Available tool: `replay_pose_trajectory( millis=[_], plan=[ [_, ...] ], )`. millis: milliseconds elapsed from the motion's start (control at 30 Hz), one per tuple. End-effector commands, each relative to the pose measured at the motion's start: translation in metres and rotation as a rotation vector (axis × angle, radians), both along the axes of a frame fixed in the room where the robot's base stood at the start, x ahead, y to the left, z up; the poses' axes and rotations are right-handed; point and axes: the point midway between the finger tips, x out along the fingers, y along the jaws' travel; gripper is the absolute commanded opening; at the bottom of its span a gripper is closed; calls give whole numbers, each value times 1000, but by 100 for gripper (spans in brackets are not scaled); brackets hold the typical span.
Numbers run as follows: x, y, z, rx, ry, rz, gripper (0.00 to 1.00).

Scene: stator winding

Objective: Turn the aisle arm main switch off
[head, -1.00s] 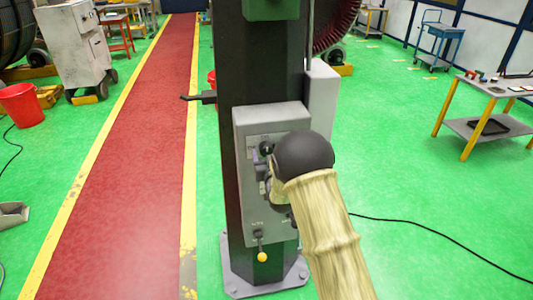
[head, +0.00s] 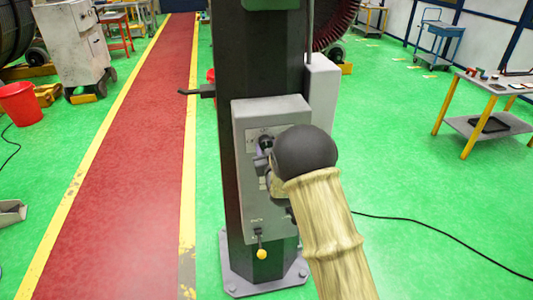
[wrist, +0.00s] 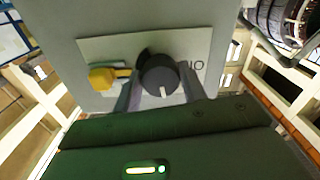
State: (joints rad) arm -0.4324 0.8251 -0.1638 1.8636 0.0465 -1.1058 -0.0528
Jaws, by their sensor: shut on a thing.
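A grey control box (head: 272,108) is fixed to the dark column. In the wrist view, a round black rotary knob (wrist: 163,72) sits on a pale label plate (wrist: 200,45). Its white mark points toward the bottom of the picture. The marks I and O show on the plate right of the knob. A yellow piece (wrist: 102,78) sits left of the knob. My gripper (wrist: 158,90) is shut on the black knob, with one finger on each side. In the head view, my forearm and wrist hide part of the box front, and the gripper (head: 266,162) is small and partly covered.
A yellow-ended lever (head: 261,253) hangs low on the box. The column (head: 262,75) has a dark side handle (head: 195,92) and a bolted base plate (head: 240,284). A black cable (head: 430,232) lies on the green floor at right. A red walkway (head: 125,170) runs at left.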

Motion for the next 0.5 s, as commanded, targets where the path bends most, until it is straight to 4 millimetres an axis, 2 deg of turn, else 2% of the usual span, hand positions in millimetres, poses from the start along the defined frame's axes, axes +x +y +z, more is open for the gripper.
replay_pose_trajectory(
  millis=[33, 500],
  plan=[
    [0, 0, -5, -28, -13, 1, 19],
    [0, -1, -5, -433, -130, 1, 19]
  ],
)
